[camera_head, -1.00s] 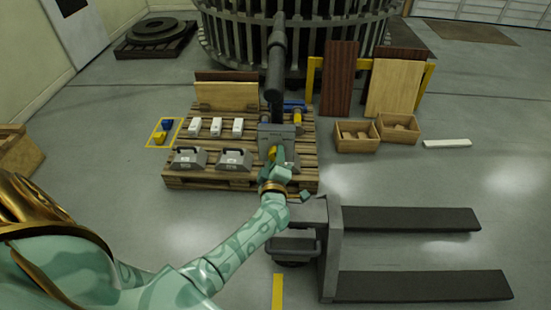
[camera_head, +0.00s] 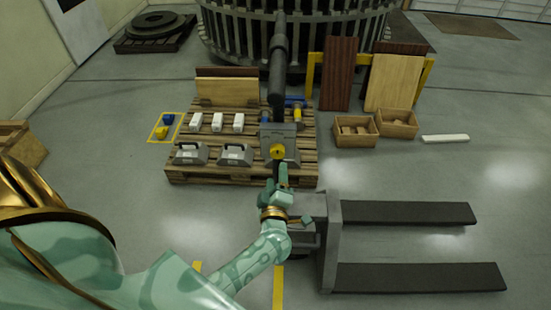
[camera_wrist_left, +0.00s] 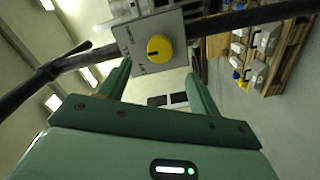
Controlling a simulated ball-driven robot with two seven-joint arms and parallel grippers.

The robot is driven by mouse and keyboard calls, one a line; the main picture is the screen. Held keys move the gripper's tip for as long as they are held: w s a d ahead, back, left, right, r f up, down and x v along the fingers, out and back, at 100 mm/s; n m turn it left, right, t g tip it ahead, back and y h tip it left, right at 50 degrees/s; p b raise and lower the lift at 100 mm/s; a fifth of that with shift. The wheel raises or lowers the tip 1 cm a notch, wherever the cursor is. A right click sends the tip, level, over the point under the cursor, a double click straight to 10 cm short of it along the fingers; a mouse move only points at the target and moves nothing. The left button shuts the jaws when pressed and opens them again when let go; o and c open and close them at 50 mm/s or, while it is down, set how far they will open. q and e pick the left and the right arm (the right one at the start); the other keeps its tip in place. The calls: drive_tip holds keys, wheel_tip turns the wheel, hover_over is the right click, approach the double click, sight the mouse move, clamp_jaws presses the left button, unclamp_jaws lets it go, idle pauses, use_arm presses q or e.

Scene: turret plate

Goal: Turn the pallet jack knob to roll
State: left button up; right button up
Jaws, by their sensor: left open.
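The yellow knob (camera_head: 277,151) sits on a grey plate (camera_head: 290,136) on the pallet jack's upright handle (camera_head: 278,75). In the left wrist view the round knob (camera_wrist_left: 159,47) faces me, with a dark pointer line across it, on the pale plate (camera_wrist_left: 135,45). My left gripper (camera_head: 281,176) is just below the knob in the head view. In the left wrist view its two fingers (camera_wrist_left: 157,83) are apart, with the knob beyond and between their tips, not gripped. The knob's markings are too small to read. My right gripper is not in view.
The jack's two dark forks (camera_head: 410,214) reach right across the floor. A wooden pallet (camera_head: 215,178) with grey handled weights (camera_head: 236,155) and white blocks stands behind. Two wooden boxes (camera_head: 356,131) stand right of it.

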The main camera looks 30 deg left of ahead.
use_arm(q)
drive_tip(key=p+v, duration=0.1)
drive_tip(key=v, duration=0.6)
drive_tip(key=shift+s+d, duration=0.2)
drive_tip(key=shift+s, duration=0.1)
drive_tip(key=shift+f, duration=0.1)
